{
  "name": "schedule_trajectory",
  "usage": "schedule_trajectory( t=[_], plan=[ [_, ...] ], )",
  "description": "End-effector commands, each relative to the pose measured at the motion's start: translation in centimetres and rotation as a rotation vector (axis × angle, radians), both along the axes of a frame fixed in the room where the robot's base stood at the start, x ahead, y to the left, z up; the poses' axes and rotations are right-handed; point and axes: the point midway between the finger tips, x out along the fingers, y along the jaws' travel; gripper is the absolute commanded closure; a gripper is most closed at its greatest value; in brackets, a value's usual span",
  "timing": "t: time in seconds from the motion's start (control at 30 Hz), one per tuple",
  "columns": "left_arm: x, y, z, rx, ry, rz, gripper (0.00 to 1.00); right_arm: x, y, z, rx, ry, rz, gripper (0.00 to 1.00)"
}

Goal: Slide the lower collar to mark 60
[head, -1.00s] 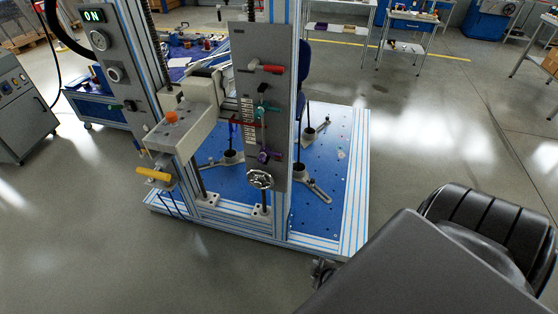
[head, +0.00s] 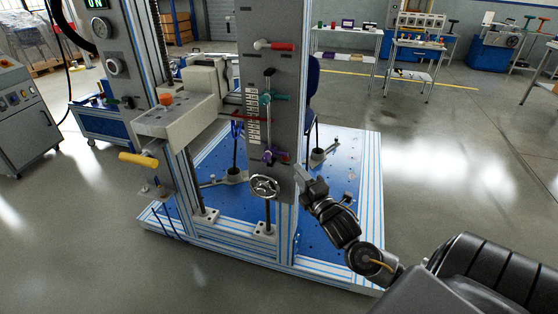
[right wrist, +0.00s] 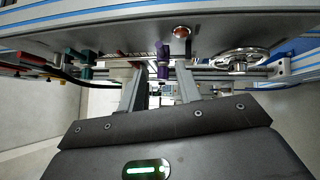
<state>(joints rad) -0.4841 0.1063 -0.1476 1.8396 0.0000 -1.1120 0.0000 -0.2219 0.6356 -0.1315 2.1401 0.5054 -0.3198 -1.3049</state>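The lower collar (head: 270,156) is purple and sits on a vertical rod on the front of the grey panel, above the handwheel (head: 264,187). The teal upper collar (head: 268,98) sits higher on the rod. A strip of scale labels (head: 251,110) runs beside the rod; its numbers are too small to read. My right gripper (head: 304,178) is right of the panel's lower edge, apart from the collar. In the right wrist view its fingers (right wrist: 160,88) are spread and empty, with the purple collar (right wrist: 163,72) beyond the gap. My left gripper is not in view.
A red-handled lever (head: 275,46) stands out from the upper panel. A grey block with an orange knob (head: 166,99) and a yellow handle (head: 138,159) lie left. The blue base plate (head: 340,200) spreads behind.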

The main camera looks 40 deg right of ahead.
Motion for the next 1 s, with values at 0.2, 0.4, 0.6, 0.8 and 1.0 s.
schedule_trajectory(
  t=[0.2, 0.4, 0.6, 0.8, 1.0],
  plan=[
    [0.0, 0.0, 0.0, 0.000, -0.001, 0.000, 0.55, 4.1, -0.7, 0.7, -0.001, -0.003, -0.002, 0.66],
    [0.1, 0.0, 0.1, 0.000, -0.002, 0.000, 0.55, 7.3, -1.3, 1.1, 0.000, -0.001, -0.001, 0.66],
    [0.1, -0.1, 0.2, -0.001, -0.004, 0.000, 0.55, 8.9, -1.5, 1.2, 0.001, 0.001, 0.000, 0.66],
    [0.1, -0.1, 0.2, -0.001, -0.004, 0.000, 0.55, 9.1, -1.5, 1.2, 0.001, 0.001, 0.000, 0.66],
    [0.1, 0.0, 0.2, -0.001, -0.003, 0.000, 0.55, 9.1, -1.5, 1.2, 0.002, 0.001, 0.000, 0.76]
  ],
)
